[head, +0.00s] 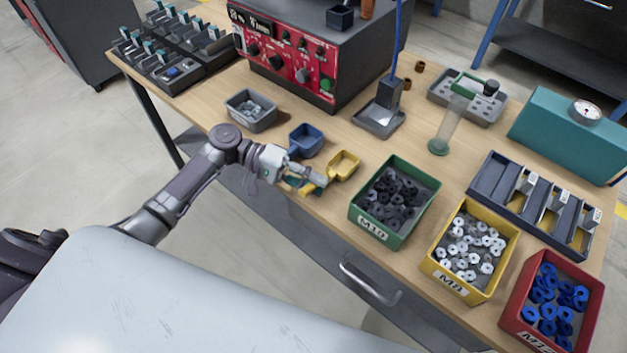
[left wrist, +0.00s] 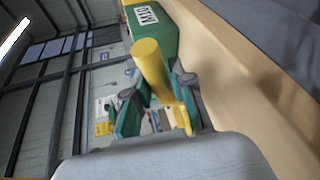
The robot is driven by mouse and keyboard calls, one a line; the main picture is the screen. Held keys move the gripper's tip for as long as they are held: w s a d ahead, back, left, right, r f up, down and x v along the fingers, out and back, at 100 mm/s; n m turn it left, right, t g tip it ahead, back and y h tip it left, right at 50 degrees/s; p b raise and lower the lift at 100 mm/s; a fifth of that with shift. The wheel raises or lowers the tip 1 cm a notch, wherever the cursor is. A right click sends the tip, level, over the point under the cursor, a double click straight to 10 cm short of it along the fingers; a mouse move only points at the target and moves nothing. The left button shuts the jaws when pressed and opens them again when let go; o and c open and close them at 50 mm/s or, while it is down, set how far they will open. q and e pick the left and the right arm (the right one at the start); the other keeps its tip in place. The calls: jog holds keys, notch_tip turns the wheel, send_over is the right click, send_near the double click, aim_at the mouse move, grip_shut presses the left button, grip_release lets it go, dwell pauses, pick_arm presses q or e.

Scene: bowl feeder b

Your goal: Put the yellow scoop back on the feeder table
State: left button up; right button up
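The yellow scoop (head: 343,166) is at the front edge of the wooden feeder table (head: 270,158), its bowl to the right of my left gripper and its handle pointing back toward the gripper. My left gripper (head: 312,184) has its teal fingers around the handle. In the left wrist view, the yellow handle (left wrist: 150,66) stands between the gripper's fingers (left wrist: 154,95), which look closed on it. I cannot tell whether the bowl touches the tabletop. My right gripper is not in view.
A blue scoop (head: 306,140) lies just behind the gripper, and a grey bin (head: 238,120) stands to its left. Green (head: 354,213), yellow (head: 425,268) and red (head: 505,318) part bins line the front right. A red-fronted control box (head: 280,65) stands behind.

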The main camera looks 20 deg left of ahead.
pick_arm(q)
jog(key=shift+o, duration=1.3)
jog(key=shift+r, duration=0.15)
jog(key=shift+a, duration=0.35)
jog(key=b+v, duration=0.2)
jog(key=v, duration=0.9)
jog(key=shift+a, duration=0.15)
jog(key=shift+r, duration=0.1)
